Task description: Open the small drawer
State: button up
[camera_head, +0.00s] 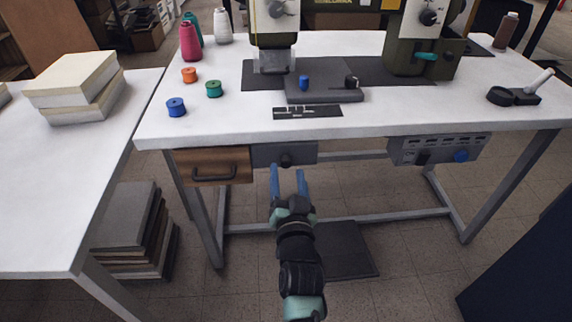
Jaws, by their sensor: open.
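A small wooden drawer (232,160) hangs under the left front of the white sewing table. It has a dark bar handle (213,178) on its front and looks shut. My gripper (288,168) has two blue fingers, apart and empty. It is to the right of the drawer, below a grey box (284,154) with a dark knob. The fingers point away from me toward the table's underside. I cannot tell their exact distance from the table front.
The white table (380,118) carries a sewing machine (420,45), thread spools and a black ruler-like strip (308,111). A control box (436,149) hangs at right. Metal table legs stand near the drawer. A left table (60,185) holds books, with more stacked below. A pedal (345,250) lies on the floor.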

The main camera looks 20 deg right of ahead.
aim_at(286, 166)
jog(key=shift+b+x, duration=0.3)
jog(key=shift+x, duration=1.4)
jog(key=shift+c, duration=0.3)
grip_shut()
